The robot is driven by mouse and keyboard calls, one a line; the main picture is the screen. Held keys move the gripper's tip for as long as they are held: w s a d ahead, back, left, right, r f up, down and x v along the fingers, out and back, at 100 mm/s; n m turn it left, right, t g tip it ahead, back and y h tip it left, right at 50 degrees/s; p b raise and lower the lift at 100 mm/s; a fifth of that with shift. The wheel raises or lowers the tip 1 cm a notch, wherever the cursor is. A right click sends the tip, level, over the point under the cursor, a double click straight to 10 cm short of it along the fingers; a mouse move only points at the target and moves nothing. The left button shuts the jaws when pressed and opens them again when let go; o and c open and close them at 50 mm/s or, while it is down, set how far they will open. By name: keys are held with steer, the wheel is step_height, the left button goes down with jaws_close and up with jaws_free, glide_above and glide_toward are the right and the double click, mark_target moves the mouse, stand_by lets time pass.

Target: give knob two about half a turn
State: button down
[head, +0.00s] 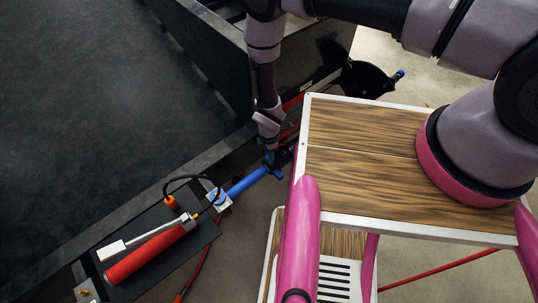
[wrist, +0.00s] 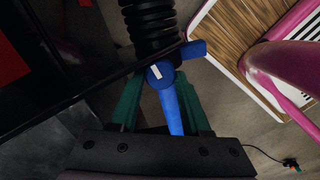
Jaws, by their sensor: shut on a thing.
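A blue knob (wrist: 160,74) with a short white mark shows in the wrist view, at the end of a black ribbed hose or coupling (wrist: 152,22). A blue bar (wrist: 174,112) runs from it down between my green fingers, and another blue piece (wrist: 194,49) sticks out right. My gripper (wrist: 161,92) is shut on the blue knob, one finger on each side; the exact contact is partly hidden. In the head view my gripper (head: 271,157) reaches down to the end of a blue bar (head: 245,184) beside the trailer frame. No number shows on the knob.
The dark trailer frame (head: 225,143) lies close on the left. My wood-topped base stands close on the right. A black plate (head: 205,232) holds a red cylinder (head: 146,257) and a black cable. A round black part with a blue tip (head: 399,74) lies beyond. Red hoses run below.

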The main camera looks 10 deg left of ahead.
steer(key=shift+c, duration=1.9)
jaws_free()
step_height(320, 180, up, 11)
